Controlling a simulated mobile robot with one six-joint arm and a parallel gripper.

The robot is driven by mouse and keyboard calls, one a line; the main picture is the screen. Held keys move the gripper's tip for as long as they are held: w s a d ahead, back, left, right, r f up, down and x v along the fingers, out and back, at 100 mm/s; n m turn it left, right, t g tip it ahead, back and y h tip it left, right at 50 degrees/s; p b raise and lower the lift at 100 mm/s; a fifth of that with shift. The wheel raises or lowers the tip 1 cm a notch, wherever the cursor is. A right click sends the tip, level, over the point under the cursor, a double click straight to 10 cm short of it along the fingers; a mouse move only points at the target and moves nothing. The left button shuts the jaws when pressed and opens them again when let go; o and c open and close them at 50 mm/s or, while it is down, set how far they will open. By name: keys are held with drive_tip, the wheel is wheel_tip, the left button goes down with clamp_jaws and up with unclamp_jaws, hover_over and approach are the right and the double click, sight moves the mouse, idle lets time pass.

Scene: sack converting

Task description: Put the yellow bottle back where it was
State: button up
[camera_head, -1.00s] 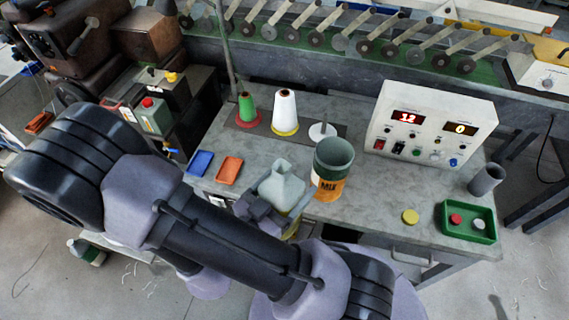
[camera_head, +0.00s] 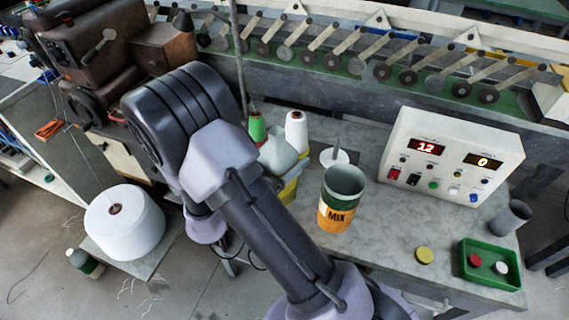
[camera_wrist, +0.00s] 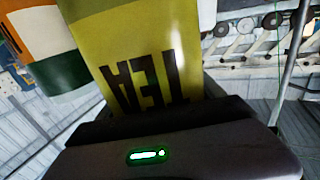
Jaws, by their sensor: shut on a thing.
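The yellow bottle (camera_head: 290,187) has a pale grey shoulder and neck above a yellow body. In the head view it stands out behind my arm, in front of the green and white cones; I cannot tell whether it touches the bench. In the wrist view its yellow side with dark upside-down letters (camera_wrist: 145,80) fills the upper middle. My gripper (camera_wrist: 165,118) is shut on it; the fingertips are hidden. In the head view my arm hides the gripper.
The MIX can (camera_head: 337,217) stands right of the bottle. A green cone (camera_head: 257,128), a white cone (camera_head: 296,130) and a white disc with a peg (camera_head: 334,158) are behind. A control box (camera_head: 450,155) and green tray (camera_head: 490,264) are right. A large white spool (camera_head: 125,222) is left.

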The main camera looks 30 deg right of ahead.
drive_tip(key=f+b, duration=0.1)
drive_tip(key=w+f+b, duration=0.1)
drive_tip(key=f, duration=0.1)
drive_tip(key=shift+w+d+f, duration=0.1)
drive_tip(key=shift+d+f, duration=0.05)
drive_tip(key=shift+f, duration=0.2)
drive_tip(key=o, duration=2)
drive_tip(key=shift+f, duration=0.1)
drive_tip(key=shift+o, duration=0.2)
